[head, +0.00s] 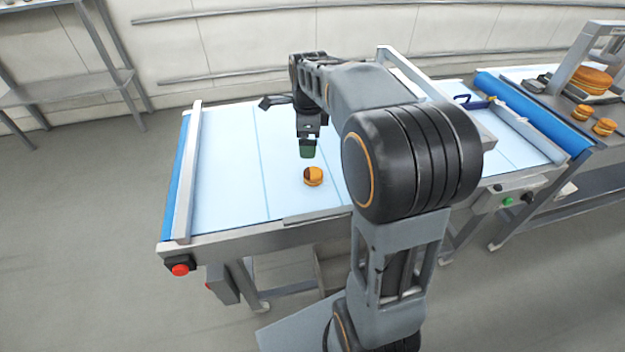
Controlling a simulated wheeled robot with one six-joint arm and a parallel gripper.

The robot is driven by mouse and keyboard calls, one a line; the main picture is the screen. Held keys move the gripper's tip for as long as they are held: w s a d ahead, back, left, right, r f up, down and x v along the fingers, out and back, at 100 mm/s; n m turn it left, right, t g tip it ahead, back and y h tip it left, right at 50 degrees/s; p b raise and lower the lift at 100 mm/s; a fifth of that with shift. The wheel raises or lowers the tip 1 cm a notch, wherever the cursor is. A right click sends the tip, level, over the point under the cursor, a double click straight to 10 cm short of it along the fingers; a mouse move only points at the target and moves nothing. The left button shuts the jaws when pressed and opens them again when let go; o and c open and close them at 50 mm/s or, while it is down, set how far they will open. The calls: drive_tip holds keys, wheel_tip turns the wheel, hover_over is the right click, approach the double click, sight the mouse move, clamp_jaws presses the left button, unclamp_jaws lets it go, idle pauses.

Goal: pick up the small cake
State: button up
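A small round cake (313,177), orange-brown with a darker patch on top, sits on the pale conveyor belt (235,160) near its front edge. My gripper (308,150) points down just behind and above the cake in the head view. It appears apart from the cake. The fingertips are small and dark green, and I cannot tell whether they are open or shut.
A metal rail (186,175) runs along the belt's left end. A metal frame (405,68) spans the belt to the right. Further right, a large cake (591,80) and small cakes (604,126) are on another surface. The belt left of my gripper is clear.

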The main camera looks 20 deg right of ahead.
drive_tip(key=w+d+f+m+g+b, duration=0.1)
drive_tip(key=w+d+f+m, duration=0.2)
drive_tip(key=w+f+m, duration=0.3)
drive_tip(key=m, duration=0.2)
hover_over(312, 171)
wheel_tip(312, 171, down, 6)
drive_tip(key=shift+f, duration=0.15)
drive_tip(key=shift+f+p, duration=0.7)
drive_tip(key=shift+f, duration=2.6)
drive_tip(key=c, duration=0.7)
